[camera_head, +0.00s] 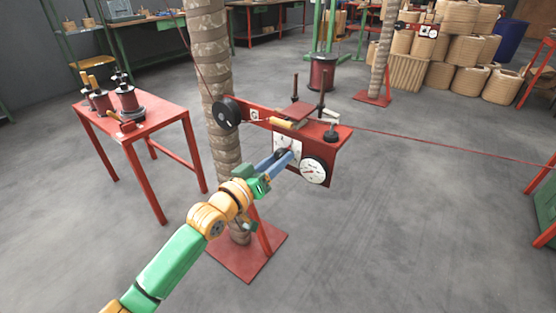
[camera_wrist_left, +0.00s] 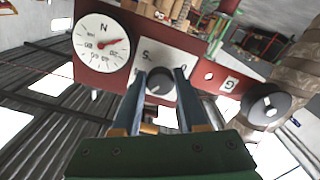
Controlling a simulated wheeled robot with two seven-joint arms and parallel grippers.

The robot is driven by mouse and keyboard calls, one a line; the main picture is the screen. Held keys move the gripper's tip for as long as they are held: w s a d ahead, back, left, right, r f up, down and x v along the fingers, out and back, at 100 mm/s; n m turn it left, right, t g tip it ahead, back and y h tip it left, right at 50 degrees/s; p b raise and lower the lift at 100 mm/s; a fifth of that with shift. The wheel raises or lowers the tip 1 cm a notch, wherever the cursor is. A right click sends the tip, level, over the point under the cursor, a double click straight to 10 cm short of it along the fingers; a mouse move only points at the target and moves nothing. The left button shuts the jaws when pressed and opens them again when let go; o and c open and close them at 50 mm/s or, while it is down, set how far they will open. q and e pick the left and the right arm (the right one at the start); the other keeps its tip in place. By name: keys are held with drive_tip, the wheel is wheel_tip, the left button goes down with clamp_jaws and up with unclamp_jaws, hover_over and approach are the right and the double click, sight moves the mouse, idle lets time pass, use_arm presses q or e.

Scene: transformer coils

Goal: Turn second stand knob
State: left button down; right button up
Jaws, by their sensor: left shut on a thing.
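The stand (camera_head: 262,115) is a red panel fixed beside a wrapped column, with a white plate on its front face. A dark round knob (camera_wrist_left: 160,81) with a light pointer mark sits on the white plate (camera_wrist_left: 149,58). My left gripper (camera_head: 288,155) reaches up to this plate from the lower left. In the left wrist view its two blue fingers (camera_wrist_left: 160,88) are closed on the sides of the knob. In the head view the fingers partly hide the knob. My right gripper is in neither view.
A round white dial (camera_head: 314,170) with a red needle is right of the knob. A black wheel (camera_head: 227,114) is at the stand's left end. A red line runs right from the stand. A red table (camera_head: 148,114) with coils stands at left. Open grey floor lies around.

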use_arm(q)
drive_tip(key=m, duration=0.4)
drive_tip(key=shift+a+r+m+p, duration=0.1)
drive_tip(key=shift+r+m+p, duration=0.1)
drive_tip(key=shift+m+p, duration=0.15)
drive_tip(key=shift+w+m+p, duration=0.1)
drive_tip(key=shift+m+p, duration=0.35)
drive_tip(key=shift+m, duration=1.5)
drive_tip(key=shift+c, duration=2.4)
unclamp_jaws()
drive_tip(key=shift+f, duration=0.1)
drive_tip(key=p+v, duration=0.1)
drive_tip(key=v, duration=0.6)
